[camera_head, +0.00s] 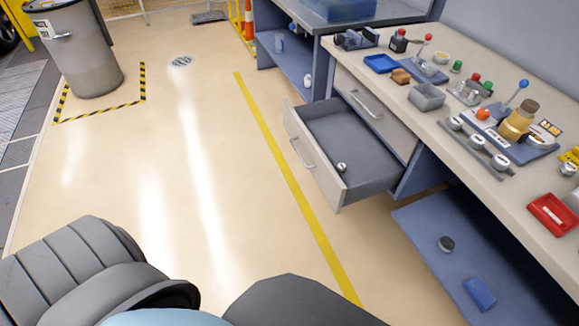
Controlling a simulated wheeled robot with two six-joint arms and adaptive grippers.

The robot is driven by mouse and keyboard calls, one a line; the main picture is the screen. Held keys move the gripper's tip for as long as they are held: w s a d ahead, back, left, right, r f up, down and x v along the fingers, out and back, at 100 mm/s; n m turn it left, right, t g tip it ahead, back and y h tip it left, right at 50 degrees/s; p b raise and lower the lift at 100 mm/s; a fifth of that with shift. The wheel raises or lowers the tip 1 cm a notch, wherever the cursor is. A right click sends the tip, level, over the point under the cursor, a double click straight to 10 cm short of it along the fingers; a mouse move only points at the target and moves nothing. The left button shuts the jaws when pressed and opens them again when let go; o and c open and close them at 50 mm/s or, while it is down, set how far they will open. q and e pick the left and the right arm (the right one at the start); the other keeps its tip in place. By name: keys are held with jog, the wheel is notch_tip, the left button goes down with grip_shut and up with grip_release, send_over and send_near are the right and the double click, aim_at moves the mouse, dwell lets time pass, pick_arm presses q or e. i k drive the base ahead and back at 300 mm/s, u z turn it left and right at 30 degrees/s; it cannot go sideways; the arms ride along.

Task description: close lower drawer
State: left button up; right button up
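The lower drawer (316,178) is pulled well out of the bench, and its grey inside shows. Its bar handle (301,154) is on the beige front panel, which faces left. A small whitish round item (342,167) lies in the drawer near the front. Above it, the upper drawer (380,122) is closed and has its own bar handle (366,104). Neither gripper shows in this view. Nothing of mine touches the drawer.
The bench top (465,140) holds trays, knobs, levers and a brass fitting. A lower shelf (455,255) carries a dark round item and a blue block. A grey bin (78,50) stands upper left. The floor (190,170) left of the drawer is clear.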

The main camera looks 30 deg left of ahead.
aim_at(327, 133)
jog(key=u, duration=1)
jog(key=i, duration=0.85)
jog(key=z, duration=0.15)
jog(key=k, duration=0.5)
jog(key=z, duration=0.9)
jog(key=i, duration=0.7)
jog(key=u, duration=0.8)
